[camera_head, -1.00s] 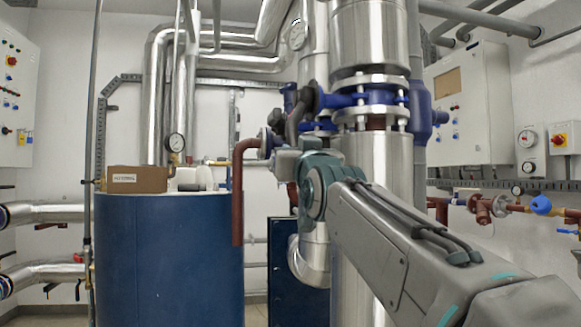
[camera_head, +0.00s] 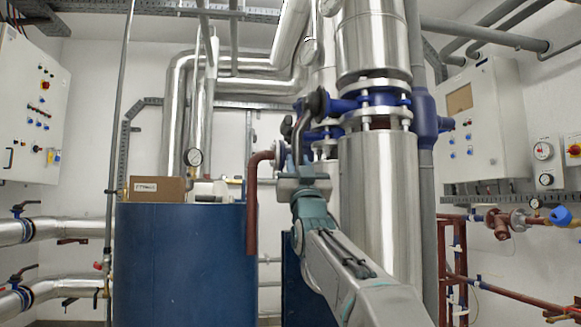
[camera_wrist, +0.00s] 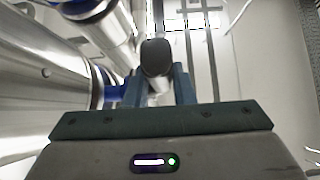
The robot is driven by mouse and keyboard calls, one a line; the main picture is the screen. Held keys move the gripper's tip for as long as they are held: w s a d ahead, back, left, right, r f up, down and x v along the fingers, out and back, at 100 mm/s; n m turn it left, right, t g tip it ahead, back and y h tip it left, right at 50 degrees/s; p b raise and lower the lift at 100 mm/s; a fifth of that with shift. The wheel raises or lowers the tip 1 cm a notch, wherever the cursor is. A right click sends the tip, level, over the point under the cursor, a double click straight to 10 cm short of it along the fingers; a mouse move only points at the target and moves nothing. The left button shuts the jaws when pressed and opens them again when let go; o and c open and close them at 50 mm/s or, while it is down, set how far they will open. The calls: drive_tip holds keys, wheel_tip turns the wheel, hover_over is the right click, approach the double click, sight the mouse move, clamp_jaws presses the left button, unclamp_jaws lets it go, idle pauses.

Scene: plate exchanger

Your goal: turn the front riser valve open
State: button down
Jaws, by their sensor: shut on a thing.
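The front riser valve (camera_head: 345,105) is a blue fitting on the large silver riser pipe, right of centre in the head view. Its dark grey lever (camera_head: 300,132) hangs down on the left side, slightly slanted. My gripper (camera_head: 299,170) is at the lever's lower part, left of the riser. In the wrist view, my gripper's two blue-grey fingers (camera_wrist: 160,88) are on either side of the lever's dark rounded end (camera_wrist: 155,57), shut on it. The exact contact is hidden by the fingers.
A blue tank (camera_head: 185,265) with a cardboard box (camera_head: 157,190) on top stands at the left. A red-brown bent pipe (camera_head: 252,205) runs down close left of my gripper. The silver riser (camera_head: 378,190) is close on the right.

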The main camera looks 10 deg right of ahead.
drive_tip(key=c, duration=1.5)
unclamp_jaws()
drive_tip(key=shift+w, duration=0.1)
drive_tip(key=o, duration=0.3)
drive_tip(key=shift+w, duration=0.1)
drive_tip(key=shift+f, duration=0.1)
drive_tip(key=b+v, duration=0.1)
drive_tip(key=v, duration=1.2)
drive_tip(key=shift+s+f, duration=0.15)
drive_tip(key=shift+s, duration=0.25)
